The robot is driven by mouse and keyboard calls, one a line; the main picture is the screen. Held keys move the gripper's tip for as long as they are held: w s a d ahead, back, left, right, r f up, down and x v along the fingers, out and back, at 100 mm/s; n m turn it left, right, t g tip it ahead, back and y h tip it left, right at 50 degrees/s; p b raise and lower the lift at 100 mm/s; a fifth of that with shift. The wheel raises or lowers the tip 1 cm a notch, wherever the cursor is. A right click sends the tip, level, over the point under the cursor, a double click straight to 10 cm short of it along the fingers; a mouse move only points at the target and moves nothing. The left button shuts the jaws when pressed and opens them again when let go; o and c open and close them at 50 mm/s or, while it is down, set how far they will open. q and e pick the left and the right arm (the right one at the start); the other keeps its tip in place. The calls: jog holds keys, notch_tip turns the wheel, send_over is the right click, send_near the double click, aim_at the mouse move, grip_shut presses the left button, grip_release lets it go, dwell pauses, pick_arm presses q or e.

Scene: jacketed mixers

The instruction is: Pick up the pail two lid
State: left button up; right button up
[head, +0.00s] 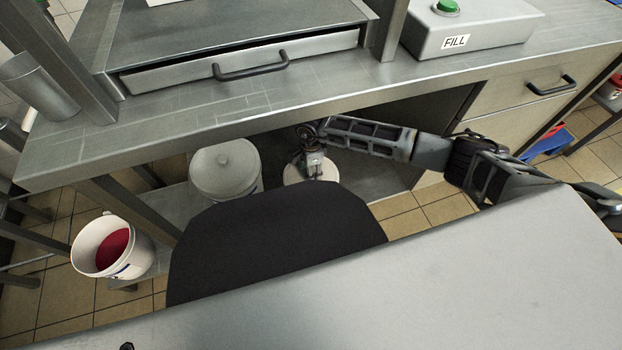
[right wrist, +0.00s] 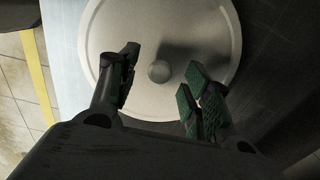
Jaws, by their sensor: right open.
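A round pale lid (head: 329,172) with a knob lies on the lower shelf under the bench, partly hidden by my right gripper (head: 314,164). In the right wrist view the lid (right wrist: 112,35) fills the upper middle, its small round knob (right wrist: 158,71) at its centre. My right gripper (right wrist: 160,72) is open, its fingers on either side of the knob with gaps. I cannot tell which pail number this lid has. A second lidded white pail (head: 226,172) stands to its left. My left gripper is not in view.
The steel bench top (head: 190,112) overhangs the shelf. An open white pail (head: 135,258) with red contents stands at the left. A grey FILL box (head: 480,35) with a green button sits on the bench. A handled drawer (head: 527,95) is at right.

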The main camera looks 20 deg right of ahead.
jog(key=shift+f, duration=0.65)
grip_shut()
